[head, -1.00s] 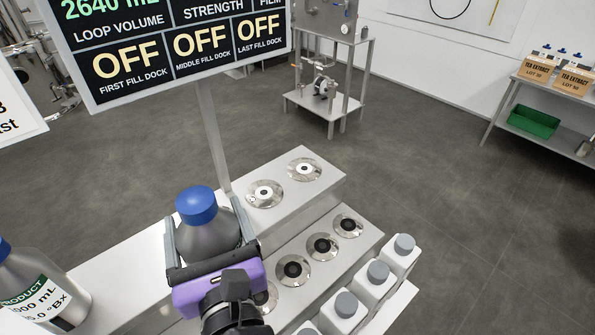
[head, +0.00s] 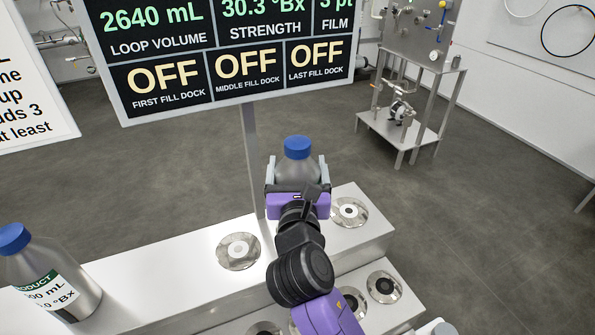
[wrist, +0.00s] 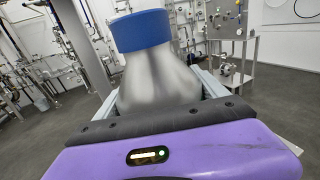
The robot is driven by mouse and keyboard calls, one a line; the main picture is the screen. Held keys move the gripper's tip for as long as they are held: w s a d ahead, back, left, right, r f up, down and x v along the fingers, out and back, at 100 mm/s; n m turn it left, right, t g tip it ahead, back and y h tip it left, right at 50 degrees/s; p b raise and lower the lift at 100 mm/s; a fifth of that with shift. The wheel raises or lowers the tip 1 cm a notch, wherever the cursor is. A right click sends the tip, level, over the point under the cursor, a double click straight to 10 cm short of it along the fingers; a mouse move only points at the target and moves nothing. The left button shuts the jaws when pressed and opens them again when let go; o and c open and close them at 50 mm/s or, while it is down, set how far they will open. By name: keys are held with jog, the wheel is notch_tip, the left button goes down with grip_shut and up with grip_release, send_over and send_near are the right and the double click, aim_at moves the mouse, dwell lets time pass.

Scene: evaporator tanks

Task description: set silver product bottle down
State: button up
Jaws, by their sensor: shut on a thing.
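The silver product bottle (head: 297,170) with a blue cap stands upright between the fingers of my gripper (head: 297,187), which is shut on it. The wrist view shows the bottle (wrist: 158,80) close up, with the purple gripper body in front of its lower part. In the head view the bottle is at the back of the grey bench's upper step (head: 180,265), between two round docks. The left dock (head: 238,250) and the right dock (head: 349,211) look empty. My gripper hides the bottle's base, so I cannot tell whether it touches the bench.
Another silver bottle (head: 50,275) with a blue cap and a PRODUCT label stands at the left. A sign (head: 230,60) on a post (head: 250,150) rises behind the bench and reads OFF for the three fill docks. Lower docks (head: 383,287) lie at the front right.

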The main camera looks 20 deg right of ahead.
jog(key=shift+w+d+f, duration=0.1)
jog(key=shift+w+f, duration=0.15)
jog(key=shift+f, duration=0.35)
jog(key=shift+w+d+f, duration=0.1)
jog(key=shift+w+f, duration=0.15)
jog(key=shift+f, duration=0.3)
jog(key=shift+w+d+f, duration=0.1)
jog(key=shift+w+f, duration=0.15)
jog(key=shift+f, duration=0.5)
jog(key=o, duration=1.8)
jog(key=shift+o, duration=0.2)
jog(key=b+v, duration=0.1)
jog(key=v, duration=1.1)
jog(key=shift+b, duration=0.4)
jog(key=shift+a, duration=0.1)
